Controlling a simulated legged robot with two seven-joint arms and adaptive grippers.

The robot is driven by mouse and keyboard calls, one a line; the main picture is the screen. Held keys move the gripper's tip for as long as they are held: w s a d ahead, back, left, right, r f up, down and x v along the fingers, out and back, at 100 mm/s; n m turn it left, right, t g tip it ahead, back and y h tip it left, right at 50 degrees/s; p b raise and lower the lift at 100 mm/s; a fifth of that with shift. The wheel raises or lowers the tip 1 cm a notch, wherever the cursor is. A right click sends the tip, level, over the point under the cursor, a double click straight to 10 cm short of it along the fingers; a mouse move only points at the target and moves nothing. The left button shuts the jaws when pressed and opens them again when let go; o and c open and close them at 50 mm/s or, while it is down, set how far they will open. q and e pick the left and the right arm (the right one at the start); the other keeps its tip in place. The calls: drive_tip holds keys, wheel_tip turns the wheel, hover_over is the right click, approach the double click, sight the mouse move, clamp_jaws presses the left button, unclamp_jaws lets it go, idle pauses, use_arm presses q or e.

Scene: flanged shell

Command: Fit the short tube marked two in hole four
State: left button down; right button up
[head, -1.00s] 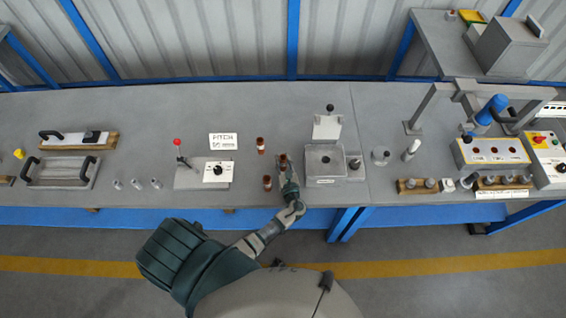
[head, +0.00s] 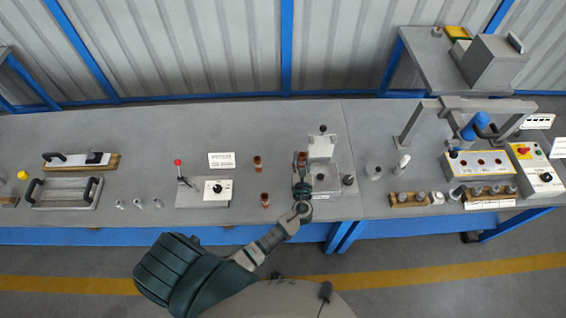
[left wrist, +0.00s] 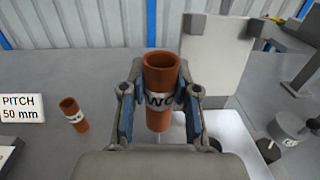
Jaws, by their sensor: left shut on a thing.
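My left gripper (head: 301,170) is shut on a red-brown tube (left wrist: 160,70), which stands upright between its fingers. The letters "WO" show on the tube's pale band; the rest of the word is hidden. In the head view the held tube (head: 301,157) is at the left side of a grey box (head: 327,178) with a raised lid (head: 321,146). Two similar tubes stand on the bench to the left, one farther back (head: 258,163) and one nearer (head: 265,199). I cannot make out a hole marked four. My right gripper is not in view.
A "PITCH 50 mm" sign (head: 222,160) and a lever fixture (head: 203,192) stand left of the tubes. A black-topped knob (head: 348,180) is beside the box. Farther right are a grey cylinder (head: 373,170) and racks of parts (head: 410,199).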

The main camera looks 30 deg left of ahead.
use_arm(q)
drive_tip(key=w+d+r+m+t+h+p, duration=0.1)
drive_tip(key=w+d+r+m+h+p, duration=0.1)
drive_tip(key=d, duration=0.5)
wheel_tip(320, 180, up, 2)
drive_tip(key=m+h, duration=0.1)
drive_tip(key=h, duration=0.1)
drive_tip(key=shift+w+d+r+t+h, duration=0.15)
drive_tip(key=shift+w+d+t+h, duration=0.15)
drive_tip(key=shift+d+t, duration=0.1)
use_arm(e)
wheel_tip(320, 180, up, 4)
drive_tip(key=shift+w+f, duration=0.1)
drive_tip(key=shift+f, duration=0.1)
use_arm(q)
drive_tip(key=shift+p, duration=0.3)
drive_tip(key=b, duration=0.5)
hover_over(321, 174)
drive_tip(key=v, duration=0.2)
wheel_tip(321, 174, down, 6)
drive_tip(key=shift+w+r, duration=0.1)
drive_tip(key=shift+w, duration=0.05)
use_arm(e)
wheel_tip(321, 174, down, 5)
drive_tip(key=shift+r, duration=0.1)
use_arm(q)
drive_tip(key=shift+p, duration=0.4)
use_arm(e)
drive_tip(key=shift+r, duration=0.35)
